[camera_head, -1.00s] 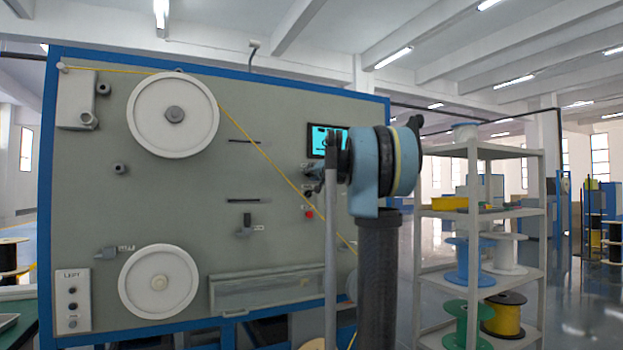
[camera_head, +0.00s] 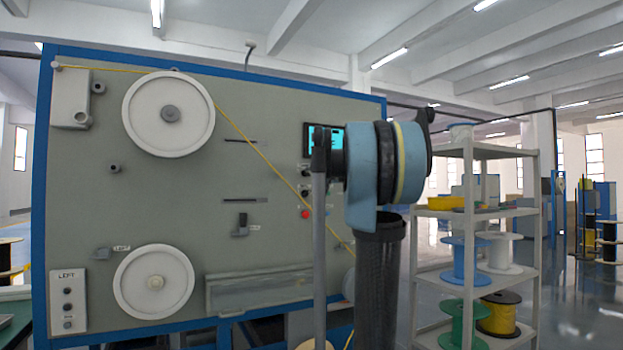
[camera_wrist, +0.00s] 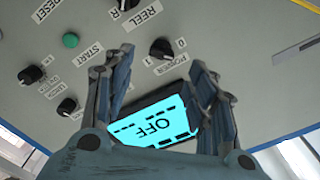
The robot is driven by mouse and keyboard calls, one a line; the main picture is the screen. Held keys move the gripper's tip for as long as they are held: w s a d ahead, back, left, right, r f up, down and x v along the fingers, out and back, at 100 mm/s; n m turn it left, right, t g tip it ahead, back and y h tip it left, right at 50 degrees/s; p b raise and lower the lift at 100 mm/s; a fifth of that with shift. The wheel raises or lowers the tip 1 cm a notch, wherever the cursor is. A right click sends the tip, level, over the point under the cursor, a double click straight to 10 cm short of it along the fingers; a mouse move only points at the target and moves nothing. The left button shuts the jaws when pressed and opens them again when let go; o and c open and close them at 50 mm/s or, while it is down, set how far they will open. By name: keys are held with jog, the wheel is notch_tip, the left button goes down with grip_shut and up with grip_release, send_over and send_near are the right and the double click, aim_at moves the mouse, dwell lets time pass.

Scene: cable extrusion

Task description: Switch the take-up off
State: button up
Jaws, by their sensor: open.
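The grey control panel of the machine fills the wrist view. A black rotary knob (camera_wrist: 161,48) with 0 and 1 marks, its label seemingly POWER, shows between the fingertips of my open gripper (camera_wrist: 163,58); contact is not visible. Its pointer position is unclear. The lit cyan screen (camera_wrist: 153,122) reads OFF, partly covered by my fingers. Another black knob (camera_wrist: 127,5) by a REEL label is cut off at the top edge. In the head view, the screen (camera_head: 324,140) and panel controls (camera_head: 305,190) are partly behind my arm. My gripper is hidden there.
A green START button (camera_wrist: 71,40) and two more black knobs (camera_wrist: 31,75) sit left in the wrist view. In the head view, a red button (camera_head: 305,213) is below the knobs. A yellow cable (camera_head: 262,153) crosses the panel. A spool shelf (camera_head: 470,210) stands right.

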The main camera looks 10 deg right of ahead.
jog(key=shift+v, duration=2)
jog(key=s+a+f+n+g, duration=0.2)
jog(key=s+a+f+g, duration=0.15)
jog(key=s+f, duration=0.5)
jog(key=s+a+f+n+g+y, duration=0.15)
jog(key=s+a+f, duration=0.4)
jog(key=f, duration=0.55)
jog(key=s+a+f+n+g, duration=0.2)
jog(key=s+a+f+g, duration=0.2)
jog(key=s+f, duration=0.45)
jog(key=s+d+f+g+h, duration=0.3)
jog(key=s+d+f, duration=0.1)
jog(key=s+f, duration=0.7)
jog(key=s+d+f+g+h, duration=0.3)
jog(key=s+f, duration=0.9)
jog(key=f, duration=0.6)
jog(key=shift+d+h, duration=0.55)
jog(key=shift+d, duration=0.7)
jog(key=shift+s, duration=0.1)
